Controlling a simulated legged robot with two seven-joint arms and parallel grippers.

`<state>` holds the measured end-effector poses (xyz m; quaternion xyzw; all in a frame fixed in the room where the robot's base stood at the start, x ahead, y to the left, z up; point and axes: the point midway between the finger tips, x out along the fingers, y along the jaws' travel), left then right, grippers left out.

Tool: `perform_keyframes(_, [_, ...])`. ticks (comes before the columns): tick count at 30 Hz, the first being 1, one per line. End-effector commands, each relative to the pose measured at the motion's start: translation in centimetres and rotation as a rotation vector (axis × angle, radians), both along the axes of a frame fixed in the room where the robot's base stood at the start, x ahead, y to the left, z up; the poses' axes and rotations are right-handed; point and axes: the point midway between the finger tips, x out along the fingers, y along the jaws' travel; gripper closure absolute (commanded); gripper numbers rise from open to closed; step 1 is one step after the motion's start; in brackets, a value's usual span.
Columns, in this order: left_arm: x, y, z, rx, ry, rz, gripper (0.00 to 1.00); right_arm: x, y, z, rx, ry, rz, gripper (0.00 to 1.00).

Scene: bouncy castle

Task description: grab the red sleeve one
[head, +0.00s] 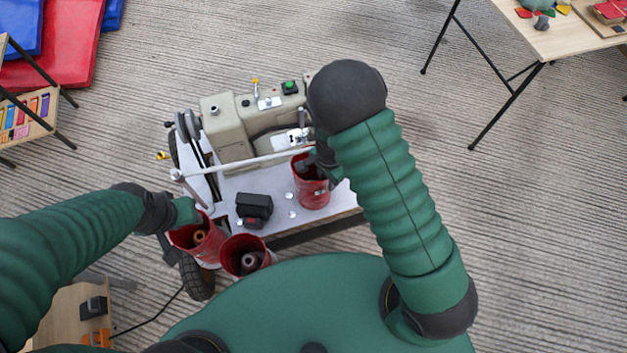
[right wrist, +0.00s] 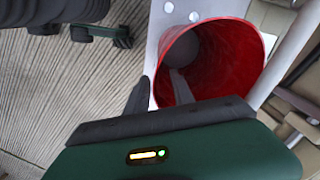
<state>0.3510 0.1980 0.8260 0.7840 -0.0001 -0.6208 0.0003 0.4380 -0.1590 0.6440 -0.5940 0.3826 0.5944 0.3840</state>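A red sleeve (head: 312,192), open at the top like a cup, stands on the white cart top. My right gripper (head: 318,163) is at its rim, partly hidden by my arm. In the right wrist view, the sleeve (right wrist: 225,55) shows its red inside and a greyish bottom. One finger of the right gripper (right wrist: 160,85) is inside the sleeve and the other outside, with the wall between them and a gap showing. Two more red sleeves, one with a tan ring (head: 208,246) and one with a grey spool (head: 232,246), are at the front left. My left gripper (head: 180,222) is beside the first; its fingers are unclear.
A beige sewing machine (head: 228,130) stands on the cart top (head: 272,183) behind the sleeves. A black block (head: 254,207) lies between them. A pale bar crosses over the cart. A wooden table (head: 556,35) is at the top right. The carpet on the right is clear.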

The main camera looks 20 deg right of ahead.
Motion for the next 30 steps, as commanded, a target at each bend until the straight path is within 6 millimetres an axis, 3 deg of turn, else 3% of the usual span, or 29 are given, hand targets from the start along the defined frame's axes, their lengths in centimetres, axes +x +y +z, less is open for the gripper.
perform_keyframes(1, [0.0, 0.0, -0.8, 0.000, 0.000, 0.000, 0.64, -0.2, 0.0, -1.5, -0.002, 0.004, 0.000, 0.71])
perform_keyframes(5, [0.0, 0.0, -1.2, 0.000, 0.000, -0.001, 0.64, -0.1, 0.2, -3.3, -0.003, 0.001, 0.001, 0.71])
perform_keyframes(11, [0.0, 0.0, -1.1, 0.000, 0.000, 0.000, 0.64, -0.1, 0.3, -3.3, -0.003, -0.001, 0.002, 0.71])
perform_keyframes(18, [0.0, 0.0, -1.1, 0.000, 0.000, 0.000, 0.64, -0.1, 0.2, -3.3, -0.002, 0.000, 0.002, 1.00])
perform_keyframes(30, [0.0, 0.0, -1.1, 0.000, 0.000, 0.000, 0.64, -0.1, 0.2, -3.3, -0.003, 0.002, 0.002, 1.00])
